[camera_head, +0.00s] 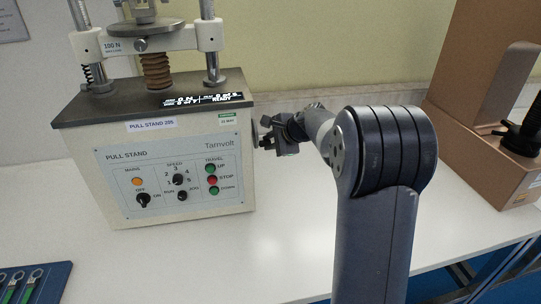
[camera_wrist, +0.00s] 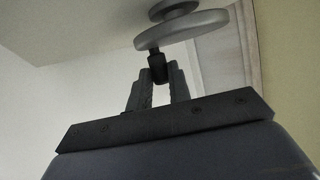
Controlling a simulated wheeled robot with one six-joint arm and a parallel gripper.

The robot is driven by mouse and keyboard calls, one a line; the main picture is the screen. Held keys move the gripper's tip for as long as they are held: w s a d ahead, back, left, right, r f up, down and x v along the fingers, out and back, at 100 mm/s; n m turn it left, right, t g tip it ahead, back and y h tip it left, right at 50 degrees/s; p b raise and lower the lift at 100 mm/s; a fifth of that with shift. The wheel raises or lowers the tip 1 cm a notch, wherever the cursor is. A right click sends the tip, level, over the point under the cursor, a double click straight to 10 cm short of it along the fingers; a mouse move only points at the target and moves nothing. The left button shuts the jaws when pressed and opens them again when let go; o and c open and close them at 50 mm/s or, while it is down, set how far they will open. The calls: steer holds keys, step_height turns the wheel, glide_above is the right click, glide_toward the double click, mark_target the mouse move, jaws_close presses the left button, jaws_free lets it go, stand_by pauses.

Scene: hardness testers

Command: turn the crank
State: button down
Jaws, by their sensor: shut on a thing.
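The pull stand (camera_head: 180,165) is a cream cabinet with a grey top and a front control panel, standing on the white bench. The crank is on its right side, mostly hidden in the head view by the cabinet and my gripper (camera_head: 274,131). In the wrist view the crank shows as a grey round disc (camera_wrist: 185,28) on a hub, with a short dark handle (camera_wrist: 157,66) standing out from its rim. My gripper (camera_wrist: 158,82) is shut on this handle, with one finger on each side of it.
A blue tray (camera_head: 58,284) with green-handled tools lies at the lower left. The white bench (camera_head: 255,255) is clear in front of the stand. A yellow wall (camera_head: 330,50) rises behind.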

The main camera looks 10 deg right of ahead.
steer(key=t+b, duration=0.1)
steer(key=b, duration=0.4)
steer(key=f+t+b, duration=0.1)
steer(key=t+b, duration=0.1)
steer(key=b, duration=0.4)
steer(key=shift+w+f+n+b, duration=0.25)
steer(key=shift+w+n+b, duration=0.05)
steer(key=shift+n, duration=0.1)
steer(key=shift+r+t+y+b, duration=0.1)
steer(key=shift+t+y+b, duration=0.25)
steer(key=shift+b, duration=0.9)
steer(key=shift+w+r+b, duration=0.1)
steer(key=shift+r+b, duration=0.1)
steer(key=shift+b, duration=0.4)
steer(key=c, duration=1.3)
jaws_free()
steer(key=v, duration=1)
steer(key=shift+s+p, duration=0.45)
steer(key=shift+w+f, duration=0.1)
steer(key=shift+w, duration=0.05)
